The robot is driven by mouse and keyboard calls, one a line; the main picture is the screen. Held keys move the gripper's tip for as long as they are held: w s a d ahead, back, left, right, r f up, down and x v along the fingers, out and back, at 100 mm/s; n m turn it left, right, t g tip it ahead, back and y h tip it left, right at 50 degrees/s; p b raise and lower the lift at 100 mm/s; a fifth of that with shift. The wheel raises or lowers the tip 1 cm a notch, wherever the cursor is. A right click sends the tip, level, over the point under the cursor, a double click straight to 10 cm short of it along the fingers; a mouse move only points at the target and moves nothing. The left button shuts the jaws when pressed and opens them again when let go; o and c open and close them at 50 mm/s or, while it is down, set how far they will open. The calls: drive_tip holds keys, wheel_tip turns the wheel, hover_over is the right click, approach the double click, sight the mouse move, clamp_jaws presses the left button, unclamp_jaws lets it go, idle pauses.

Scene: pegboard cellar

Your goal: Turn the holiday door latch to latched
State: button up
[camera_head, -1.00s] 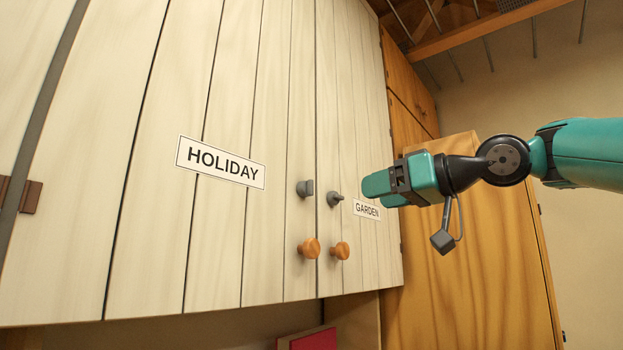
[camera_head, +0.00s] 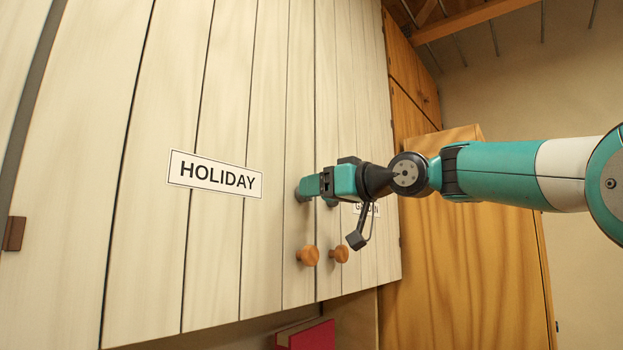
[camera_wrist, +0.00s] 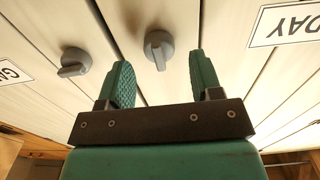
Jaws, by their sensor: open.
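The holiday door (camera_head: 225,100) is pale planked wood with a HOLIDAY sign (camera_head: 215,175); it looks closed. Its grey latch (camera_wrist: 158,47) is a round knob with a flat tab pointing down in the wrist view, toward my gripper. In the head view my gripper covers most of this latch. My gripper (camera_wrist: 162,78) is open, its two green fingers apart, with the latch just ahead of and between the fingertips. I see no contact. A second grey latch (camera_wrist: 73,62), on the garden door, sits left of the fingers with its tab pointing left.
The garden door (camera_head: 348,90) adjoins on the right, its sign (camera_wrist: 12,72) partly cut off. Two round wooden knobs (camera_head: 308,255) (camera_head: 339,252) stick out below the latches. An orange-brown wooden cabinet (camera_head: 440,270) stands to the right. A red item (camera_head: 312,337) lies below.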

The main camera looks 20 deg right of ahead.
sight(297, 199)
drive_tip(key=shift+p+x, duration=0.35)
drive_tip(key=shift+x, duration=0.85)
drive_tip(key=c, duration=0.9)
